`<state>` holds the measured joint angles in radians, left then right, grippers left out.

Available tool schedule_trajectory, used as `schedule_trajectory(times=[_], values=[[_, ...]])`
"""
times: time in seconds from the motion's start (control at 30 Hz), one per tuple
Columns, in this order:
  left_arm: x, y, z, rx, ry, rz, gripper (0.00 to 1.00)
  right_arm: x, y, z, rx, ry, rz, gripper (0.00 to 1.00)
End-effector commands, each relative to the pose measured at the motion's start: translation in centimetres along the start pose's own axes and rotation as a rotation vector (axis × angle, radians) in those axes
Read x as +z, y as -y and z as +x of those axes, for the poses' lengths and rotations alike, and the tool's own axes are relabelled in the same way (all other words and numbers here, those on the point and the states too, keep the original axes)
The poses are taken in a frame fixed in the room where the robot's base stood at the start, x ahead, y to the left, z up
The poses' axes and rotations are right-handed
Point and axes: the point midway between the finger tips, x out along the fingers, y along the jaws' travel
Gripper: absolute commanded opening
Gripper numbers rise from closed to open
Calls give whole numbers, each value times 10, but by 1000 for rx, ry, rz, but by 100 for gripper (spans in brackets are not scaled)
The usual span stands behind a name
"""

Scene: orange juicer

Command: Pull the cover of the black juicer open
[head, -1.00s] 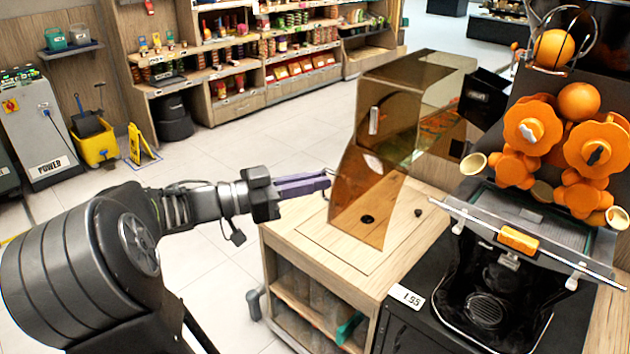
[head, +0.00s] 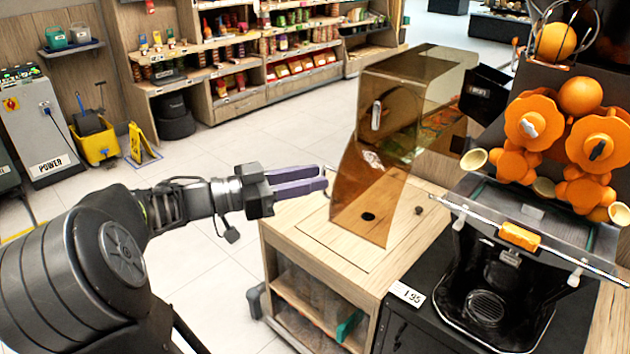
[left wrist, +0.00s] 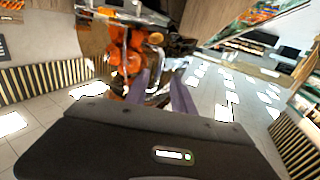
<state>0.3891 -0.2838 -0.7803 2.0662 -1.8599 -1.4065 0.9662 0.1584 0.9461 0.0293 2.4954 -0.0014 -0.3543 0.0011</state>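The black juicer (head: 478,262) stands at the right in the head view, with orange press wheels (head: 597,136) and oranges on top. A sloping panel with a metal bar and an orange block (head: 519,237) crosses its front; I cannot tell if this is its cover. The juicer's orange parts also show in the left wrist view (left wrist: 125,55). My left gripper (head: 326,178) is left of the amber see-through case, over the wooden counter's left edge. My right gripper is not in view.
The amber case (head: 385,190) stands on the wooden counter (head: 300,238), between my left gripper and the juicer. A price card (head: 407,294) lies at the juicer's front left. Shelves (head: 240,100) stand behind. The floor (head: 215,160) left of the counter is clear.

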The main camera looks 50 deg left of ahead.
Motion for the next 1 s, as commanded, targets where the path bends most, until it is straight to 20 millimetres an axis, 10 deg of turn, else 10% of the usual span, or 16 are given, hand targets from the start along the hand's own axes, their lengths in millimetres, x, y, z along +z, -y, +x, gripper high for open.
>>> schedule_trajectory(times=[0.4,1.0], values=[[2,0,-60,1,-4,1,30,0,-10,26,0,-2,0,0],[2,0,-64,0,-1,-3,30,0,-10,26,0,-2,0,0]])
